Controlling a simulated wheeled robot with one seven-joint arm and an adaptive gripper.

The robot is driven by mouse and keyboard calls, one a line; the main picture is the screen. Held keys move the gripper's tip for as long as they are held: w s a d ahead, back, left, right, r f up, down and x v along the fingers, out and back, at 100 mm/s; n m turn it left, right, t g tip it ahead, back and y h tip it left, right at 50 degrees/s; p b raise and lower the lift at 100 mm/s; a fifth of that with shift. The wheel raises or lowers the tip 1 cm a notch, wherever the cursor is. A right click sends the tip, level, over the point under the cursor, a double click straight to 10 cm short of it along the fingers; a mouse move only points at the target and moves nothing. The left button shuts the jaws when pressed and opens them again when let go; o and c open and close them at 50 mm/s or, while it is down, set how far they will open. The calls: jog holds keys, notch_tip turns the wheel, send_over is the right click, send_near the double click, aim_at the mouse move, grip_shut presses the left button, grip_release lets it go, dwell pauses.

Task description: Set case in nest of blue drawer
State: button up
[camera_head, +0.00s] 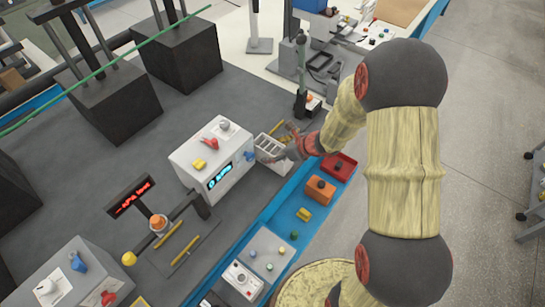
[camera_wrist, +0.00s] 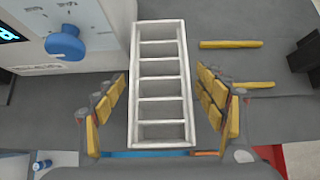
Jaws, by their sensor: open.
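A white slotted case (camera_wrist: 160,85), like a ladder with a row of empty compartments, lies on the grey surface in the wrist view. It also shows in the head view (camera_head: 268,146), beside a white box (camera_head: 213,158) with a blue display. A blue knob (camera_wrist: 66,43) sits on the face of this box, left of the case; I cannot make out an open drawer or its nest. My gripper (camera_wrist: 160,105) is open, with yellow-padded fingers on either side of the case's near half and gaps at both sides. In the head view my gripper (camera_head: 288,148) partly covers the case.
Two yellow sticks (camera_wrist: 231,44) lie right of the case. Red (camera_head: 340,166) and orange (camera_head: 320,190) bins line the blue table edge. A red knob and small yellow piece sit on the white box. Dark blocks (camera_head: 190,55) stand farther back.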

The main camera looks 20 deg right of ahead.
jog(key=shift+w+a+f, duration=0.25)
jog(key=shift+w+f, duration=0.15)
jog(key=shift+c, duration=0.4)
jog(key=shift+r, duration=0.1)
jog(key=c, duration=1.6)
